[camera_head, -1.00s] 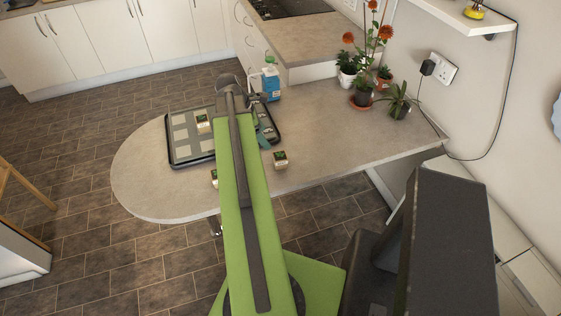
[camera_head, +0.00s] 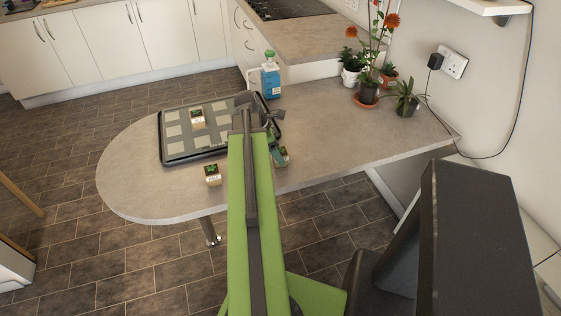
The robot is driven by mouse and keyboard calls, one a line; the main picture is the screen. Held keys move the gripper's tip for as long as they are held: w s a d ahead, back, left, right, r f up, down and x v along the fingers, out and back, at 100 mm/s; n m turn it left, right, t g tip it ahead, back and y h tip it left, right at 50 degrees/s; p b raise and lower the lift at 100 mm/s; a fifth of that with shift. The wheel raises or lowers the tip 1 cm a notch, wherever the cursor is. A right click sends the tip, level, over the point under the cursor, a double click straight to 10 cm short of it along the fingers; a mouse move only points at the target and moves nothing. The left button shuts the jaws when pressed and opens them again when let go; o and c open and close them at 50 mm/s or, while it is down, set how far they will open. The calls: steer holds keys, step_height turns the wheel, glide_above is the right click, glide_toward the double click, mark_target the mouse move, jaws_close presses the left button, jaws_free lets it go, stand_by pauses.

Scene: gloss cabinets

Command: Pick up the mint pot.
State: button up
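One pot (camera_head: 197,119) sits in the dark tray, one (camera_head: 212,174) stands on the counter left of my arm. A third pot (camera_head: 283,155) stands right of my arm, partly hidden behind my gripper. My gripper (camera_head: 277,148) points down beside or over this third pot. Its fingers are small and dark teal; whether they are open or touch the pot does not show.
The dark tray (camera_head: 163,140) with pale squares lies on the rounded counter (camera_head: 135,185). A blue bottle (camera_head: 271,82) stands behind the gripper. Potted plants (camera_head: 367,93) stand at the back right by the wall. The counter right of the gripper is clear.

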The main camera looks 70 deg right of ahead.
steer(key=b+x, duration=0.2)
steer(key=x, duration=0.1)
steer(key=shift+s+f, duration=0.15)
steer(key=shift+f, duration=0.25)
steer(key=shift+r, duration=0.15)
steer(key=c, duration=1.5)
steer(key=shift+c, duration=0.2)
